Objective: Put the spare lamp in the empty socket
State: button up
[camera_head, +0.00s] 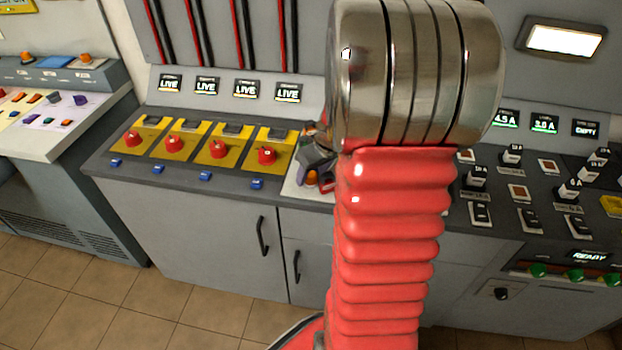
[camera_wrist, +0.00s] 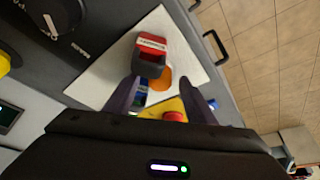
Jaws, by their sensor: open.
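My gripper (camera_wrist: 160,92) is open in the wrist view, its two dark fingers apart over a white mat (camera_wrist: 185,35). An orange round piece (camera_wrist: 163,76) lies between and beyond the fingertips; I cannot tell whether it is the spare lamp. A red and dark block (camera_wrist: 150,48) sits beside it, and small blue and yellow pieces show between the fingers. In the head view my gripper (camera_head: 315,155) is low over the mat, partly hidden by my arm, with an orange piece (camera_head: 312,177) just below it. A display (camera_head: 586,129) at the right reads EMPTY; I cannot make out an empty socket.
Red knobs on yellow plates (camera_head: 218,149) line the counter left of the gripper, under LIVE displays (camera_head: 207,87). The right panel carries several switches (camera_head: 480,214) and green knobs (camera_head: 538,270). A left desk (camera_head: 50,120) holds small coloured pieces. My arm hides the counter's middle.

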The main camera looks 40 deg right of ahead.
aim_at(312, 175)
jog(key=shift+c, duration=0.3)
jog(key=c, duration=1.2)
jog(key=shift+o, duration=0.2)
notch_tip(312, 175, up, 10)
